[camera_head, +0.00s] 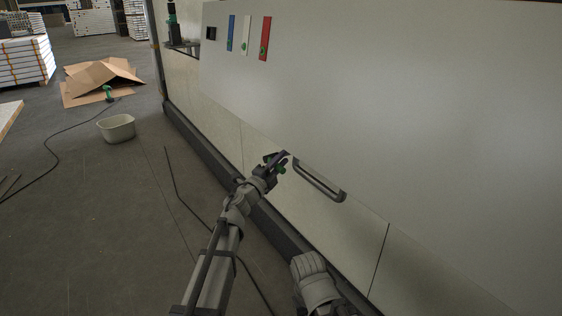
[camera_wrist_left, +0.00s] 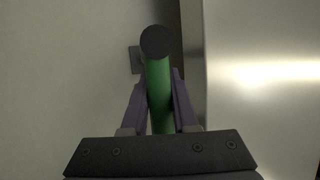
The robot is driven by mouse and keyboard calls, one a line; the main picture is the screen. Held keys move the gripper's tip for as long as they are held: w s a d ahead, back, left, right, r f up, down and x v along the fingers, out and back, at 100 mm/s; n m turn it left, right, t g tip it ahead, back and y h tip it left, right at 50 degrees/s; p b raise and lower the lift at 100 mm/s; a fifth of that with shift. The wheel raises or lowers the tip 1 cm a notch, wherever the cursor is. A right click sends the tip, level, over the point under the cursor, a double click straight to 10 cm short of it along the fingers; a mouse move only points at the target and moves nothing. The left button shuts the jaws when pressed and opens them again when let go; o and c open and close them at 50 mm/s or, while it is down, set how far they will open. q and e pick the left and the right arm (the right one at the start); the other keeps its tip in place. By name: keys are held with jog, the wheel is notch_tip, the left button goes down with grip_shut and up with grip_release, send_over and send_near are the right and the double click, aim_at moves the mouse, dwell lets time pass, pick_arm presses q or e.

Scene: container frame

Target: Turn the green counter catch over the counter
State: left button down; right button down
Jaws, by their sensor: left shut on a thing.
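The green catch (camera_wrist_left: 160,95) is a green bar with a round dark end, seen nearly end-on in the left wrist view. In the head view, small green parts of the catch (camera_head: 281,170) show around my fingers, beside the lower edge of the large grey counter panel (camera_head: 400,110). My left gripper (camera_head: 277,160) is shut on the catch; in the left wrist view its two fingers (camera_wrist_left: 160,108) lie on either side of the green bar. The panel's smooth face (camera_wrist_left: 265,100) is to the right there. My fingers hide part of the catch.
A pale tub (camera_head: 117,128), cardboard (camera_head: 100,78) and a cable lie on the otherwise mostly clear floor.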

dwell(0.9)
pick_arm(q)
jog(key=shift+w+a+r+n+g+y+p, duration=0.1)
jog(key=shift+r+n+g+y+p, duration=0.2)
jog(key=shift+n+p, duration=0.7)
jog(key=shift+w+a+r+n+g+y+p, duration=0.1)
jog(key=shift+r+n+g+y+p, duration=0.2)
jog(key=shift+n+p, duration=0.75)
jog(key=shift+w+a+r+n+g+y+p, duration=0.1)
jog(key=shift+r+n+g+y+p, duration=0.15)
jog(key=shift+n+p, duration=0.75)
jog(key=c, duration=0.7)
grip_release()
jog(key=shift+d, duration=0.1)
jog(key=shift+m, duration=0.25)
